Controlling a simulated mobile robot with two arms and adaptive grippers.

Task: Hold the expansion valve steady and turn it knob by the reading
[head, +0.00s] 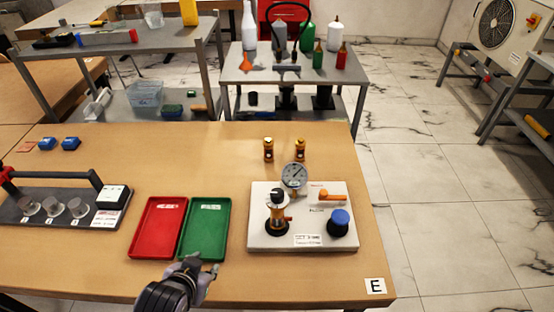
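The gauge rig is a white board (262,240) on the wooden table. On its left stands an upright valve with a black knob (278,196), an orange-brown body and a dark base; it looks like the expansion valve. A round dial gauge (294,176) stands behind it; its reading is too small to tell. An orange lever (331,197) and a blue knob (339,220) are on the board's right. My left gripper (200,268) is at the green tray's near edge, left of the rig and apart from it. Its fingers look spread and empty. My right gripper is not in view.
A red tray (139,236) and a green tray (225,230) lie left of the rig. Two small brass fittings (268,150) stand behind it. A dark rack with a handle (60,178) is at far left. The table's right edge is close to the rig.

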